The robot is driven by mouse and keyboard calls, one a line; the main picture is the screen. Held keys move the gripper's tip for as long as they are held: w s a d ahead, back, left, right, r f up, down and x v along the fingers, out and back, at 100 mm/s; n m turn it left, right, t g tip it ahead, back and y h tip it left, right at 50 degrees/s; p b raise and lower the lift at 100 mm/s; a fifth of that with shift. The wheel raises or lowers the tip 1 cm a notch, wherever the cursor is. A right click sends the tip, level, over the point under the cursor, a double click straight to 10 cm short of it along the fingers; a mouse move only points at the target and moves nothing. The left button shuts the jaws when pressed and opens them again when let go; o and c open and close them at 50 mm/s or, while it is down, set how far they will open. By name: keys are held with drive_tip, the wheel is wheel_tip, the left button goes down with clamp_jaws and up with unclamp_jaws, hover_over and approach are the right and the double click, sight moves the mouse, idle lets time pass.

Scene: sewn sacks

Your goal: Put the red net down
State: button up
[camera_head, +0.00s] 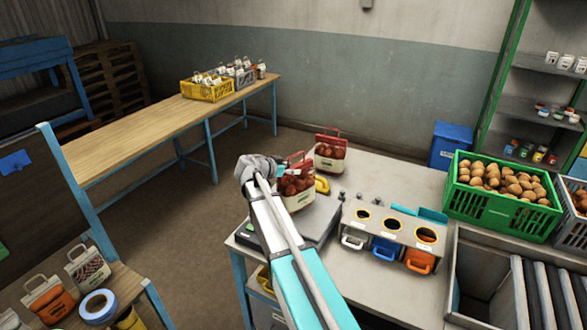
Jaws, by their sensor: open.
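A red net sack (297,188) with a white label band and a red handle at its top stands upright on a grey flat platform (318,222) on the worktable. A second, similar red net sack (330,153) stands on the table just behind it. My gripper (281,172) is open at the upper left side of the nearer sack. My arm hides part of that sack's left side, and I cannot tell whether the fingers touch it.
A holder with white, blue and orange bins (386,248) stands right of the platform. A green crate of potatoes (503,187) and a roller conveyor (545,295) are farther right. Clear tabletop (390,180) lies behind the bins. A wooden bench (165,135) holds crates.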

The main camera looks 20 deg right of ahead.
drive_tip(key=p+v, duration=0.4)
drive_tip(key=v, duration=0.8)
drive_tip(key=shift+r, duration=0.1)
drive_tip(key=shift+s+d, duration=0.1)
drive_tip(key=s+a+f+n+g+y, duration=0.1)
drive_tip(key=s+a+f+n+y, duration=0.2)
drive_tip(key=s, duration=0.5)
drive_tip(key=s+a+f+n+g+y, duration=0.1)
drive_tip(key=s+a+f+n+y, duration=0.2)
drive_tip(key=s+n, duration=0.4)
drive_tip(key=s+a+f+n+g+y, duration=0.1)
drive_tip(key=s+a+f+n+y, duration=0.2)
drive_tip(key=s+f+n+y, duration=0.2)
drive_tip(key=s+y, duration=0.2)
drive_tip(key=s, duration=0.1)
drive_tip(key=shift+s+a+f+g, duration=0.2)
drive_tip(key=shift+s+f+g, duration=0.05)
drive_tip(key=shift+s+g, duration=0.1)
